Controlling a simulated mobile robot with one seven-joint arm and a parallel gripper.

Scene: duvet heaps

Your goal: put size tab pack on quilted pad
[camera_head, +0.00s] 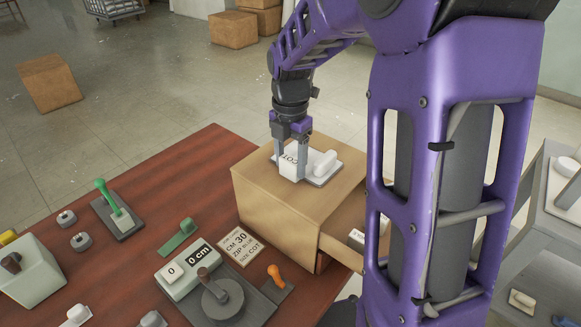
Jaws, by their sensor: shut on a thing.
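My gripper (291,167) points down over the top of a light wooden box. Its jaws are shut on a small white pack (290,160) with dark printed characters, seemingly the size tab pack. The pack is upright between the fingers, just above or touching a thin grey-white slab (320,181) on the box top; I cannot tell which. A white rounded block (325,163) stands on that slab, right of the pack. I cannot make out for sure which thing is the quilted pad. The fingers hide part of the pack.
The wooden box (262,207) has an open drawer (340,250) with a white item in it. On the red-brown table (165,160) are a crank device (222,300), a printed card (240,246), a green lever (106,195) and an orange handle (276,276). My arm hides the right middle.

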